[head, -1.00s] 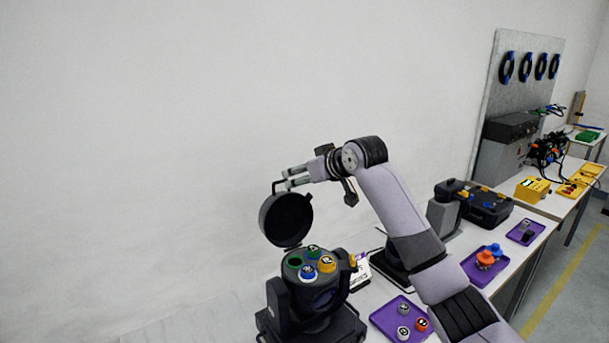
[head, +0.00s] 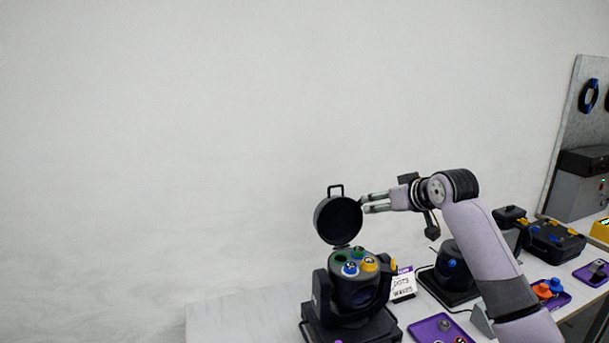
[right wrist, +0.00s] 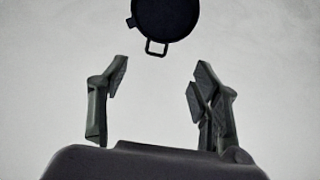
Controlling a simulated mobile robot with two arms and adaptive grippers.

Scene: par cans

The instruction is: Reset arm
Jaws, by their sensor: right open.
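My right gripper (head: 364,204) is in the head view, at the end of my right arm, which comes in from the lower right. Its fingers are apart and empty, just right of a round black lid (head: 338,220). The lid stands raised above a black par can (head: 350,290), with its handle upward. In the right wrist view, my right gripper (right wrist: 158,95) is spread wide with nothing between the fingers, and the lid (right wrist: 166,18) with its handle is beyond them at the top. My left gripper is not in view.
Green, blue and yellow round pieces (head: 369,264) sit in the can's top. A white card (head: 403,284) stands beside it. Purple trays (head: 425,331) and a black case (head: 556,240) are to the right. The wall area at left is clear.

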